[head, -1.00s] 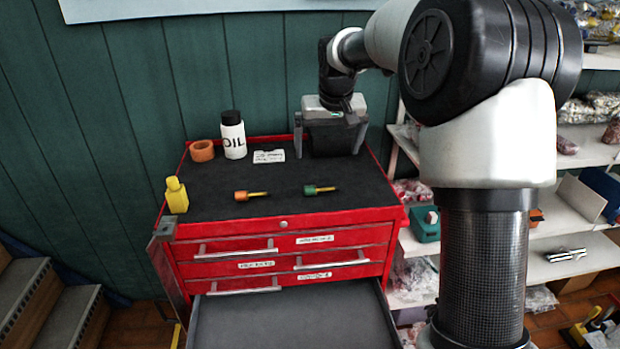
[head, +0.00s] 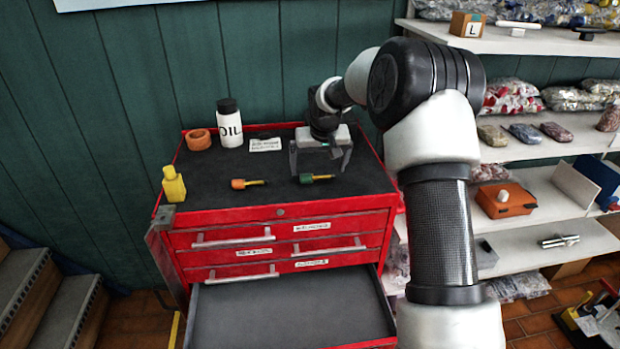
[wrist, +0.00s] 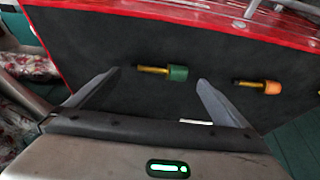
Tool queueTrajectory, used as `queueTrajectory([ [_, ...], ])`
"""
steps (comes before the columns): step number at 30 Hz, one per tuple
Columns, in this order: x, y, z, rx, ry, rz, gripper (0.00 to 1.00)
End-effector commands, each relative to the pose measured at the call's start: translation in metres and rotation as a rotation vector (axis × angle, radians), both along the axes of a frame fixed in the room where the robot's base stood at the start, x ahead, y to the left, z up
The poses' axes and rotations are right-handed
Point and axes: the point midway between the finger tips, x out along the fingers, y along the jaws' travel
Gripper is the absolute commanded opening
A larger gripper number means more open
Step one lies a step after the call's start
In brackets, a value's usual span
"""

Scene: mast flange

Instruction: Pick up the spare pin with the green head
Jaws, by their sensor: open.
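The spare pin with the green head (head: 306,179) lies on the black top of the red tool cabinet, its brass shaft pointing right in the head view. In the wrist view the green-headed pin (wrist: 177,73) lies beyond and between the fingertips, its shaft pointing left. My gripper (head: 319,172) is open and empty, above the cabinet top near this pin. It also shows in the wrist view (wrist: 160,78). A similar pin with an orange head (head: 238,184) lies to the left in the head view, and to the right in the wrist view (wrist: 271,87).
An empty-looking drawer (head: 290,305) is pulled out below. Shelves (head: 550,150) stand at the right.

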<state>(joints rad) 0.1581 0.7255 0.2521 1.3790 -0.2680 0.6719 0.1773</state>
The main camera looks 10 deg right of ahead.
Motion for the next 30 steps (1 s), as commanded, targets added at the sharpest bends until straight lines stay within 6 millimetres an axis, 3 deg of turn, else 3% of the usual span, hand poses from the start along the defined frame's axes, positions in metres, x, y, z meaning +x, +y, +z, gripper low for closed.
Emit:
queueTrajectory([
  [6,0.012,0.001,-0.027,0.001,0.002,0.000,0.99],
  [14,0.014,0.001,-0.030,0.000,0.000,0.000,0.99],
  [17,0.014,0.001,-0.030,0.000,0.000,0.000,0.88],
  [22,0.014,0.000,-0.030,0.000,0.000,0.000,0.59],
  [30,0.014,0.000,-0.027,0.000,-0.001,0.000,0.57],
])
